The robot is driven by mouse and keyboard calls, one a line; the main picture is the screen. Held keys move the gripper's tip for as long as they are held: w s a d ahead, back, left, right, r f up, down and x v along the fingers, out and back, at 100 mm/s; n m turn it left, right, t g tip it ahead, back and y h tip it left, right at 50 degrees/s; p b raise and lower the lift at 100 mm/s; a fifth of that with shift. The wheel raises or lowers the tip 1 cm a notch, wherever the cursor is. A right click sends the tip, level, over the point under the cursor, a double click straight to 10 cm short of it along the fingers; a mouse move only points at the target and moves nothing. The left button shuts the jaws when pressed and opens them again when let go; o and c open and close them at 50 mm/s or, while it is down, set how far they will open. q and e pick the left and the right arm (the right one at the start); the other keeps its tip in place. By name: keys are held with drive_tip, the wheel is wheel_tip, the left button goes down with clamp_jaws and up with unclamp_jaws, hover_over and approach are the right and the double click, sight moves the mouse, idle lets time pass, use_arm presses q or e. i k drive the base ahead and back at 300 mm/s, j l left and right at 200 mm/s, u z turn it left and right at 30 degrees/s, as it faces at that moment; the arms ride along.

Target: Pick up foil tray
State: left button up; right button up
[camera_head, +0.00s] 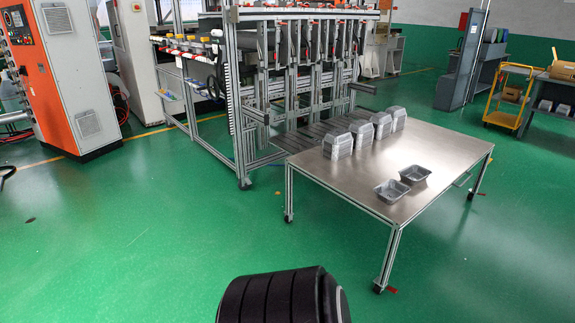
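Two single open foil trays lie on a metal-topped table (350,190). The nearer foil tray (392,191) is close to the table's front right part, and the other foil tray (415,174) is just behind it to the right. Several upside-down stacks of foil trays stand in a row along the table's back left side, the nearest stack (338,146) being the largest in view. Neither gripper can be made out. A ribbed black part of my own body shows at the bottom.
A large framed machine (285,75) stands directly behind the table. An orange and white cabinet (60,75) is at the left. A yellow cart (510,97) and a grey bench (548,105) are at the right. The green floor (150,240) in front of the table is clear.

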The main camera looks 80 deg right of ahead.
sight(391, 192)
drive_tip(key=z, duration=3.55)
